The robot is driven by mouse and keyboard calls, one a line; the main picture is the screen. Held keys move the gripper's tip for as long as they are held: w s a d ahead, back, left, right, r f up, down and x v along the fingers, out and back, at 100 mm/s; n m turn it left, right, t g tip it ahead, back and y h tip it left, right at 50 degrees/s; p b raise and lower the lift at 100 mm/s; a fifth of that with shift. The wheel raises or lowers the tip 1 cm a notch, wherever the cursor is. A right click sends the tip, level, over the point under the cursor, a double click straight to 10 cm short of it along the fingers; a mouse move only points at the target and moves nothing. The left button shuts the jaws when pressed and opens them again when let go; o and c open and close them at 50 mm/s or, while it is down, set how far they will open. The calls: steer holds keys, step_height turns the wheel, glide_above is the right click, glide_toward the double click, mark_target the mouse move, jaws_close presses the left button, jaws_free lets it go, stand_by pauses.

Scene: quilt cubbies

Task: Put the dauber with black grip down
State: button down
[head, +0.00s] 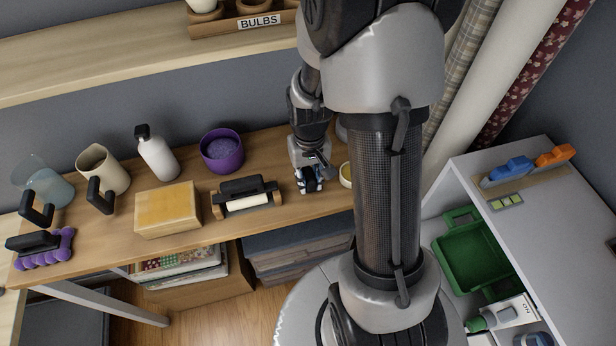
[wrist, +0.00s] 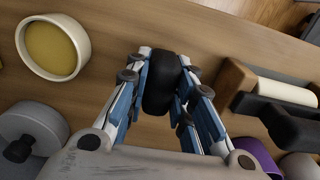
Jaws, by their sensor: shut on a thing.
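My gripper (head: 310,181) is low over the wooden bench, to the right of a brayer-like roller on a wooden rest. In the wrist view its blue-and-grey fingers (wrist: 168,85) are closed on both sides of a rounded black grip, that of the dauber (wrist: 159,84). The fingers hide the dauber's sides, and its lower end is hidden under the grip. In the head view only a little dark shape shows between the fingers. I cannot tell whether the dauber touches the bench top (wrist: 120,25).
The roller (head: 246,202) stands close on the left. A round cream dish with yellow inside (wrist: 53,47) is on the other side. A purple bowl (head: 222,151), white bottle (head: 157,156) and yellow-topped block (head: 167,208) stand farther left. Bare wood lies along the bench's front edge.

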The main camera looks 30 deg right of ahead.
steer(key=shift+f, duration=0.2)
steer(key=c, duration=1.4)
jaws_free()
step_height(320, 180, up, 12)
steer(key=p, duration=0.4)
step_height(320, 180, up, 11)
steer(key=n+t, duration=0.2)
glide_above(309, 174)
steer(key=s+a, duration=0.5)
steer(key=a, duration=0.1)
steer(key=s+a+r+n+t, duration=0.1)
steer(key=s+a+r, duration=0.3)
steer(key=s, duration=0.4)
steer(key=shift+s+a+r+t, duration=0.35)
steer(key=shift+r+t, duration=0.25)
steer(key=shift+t, duration=0.2)
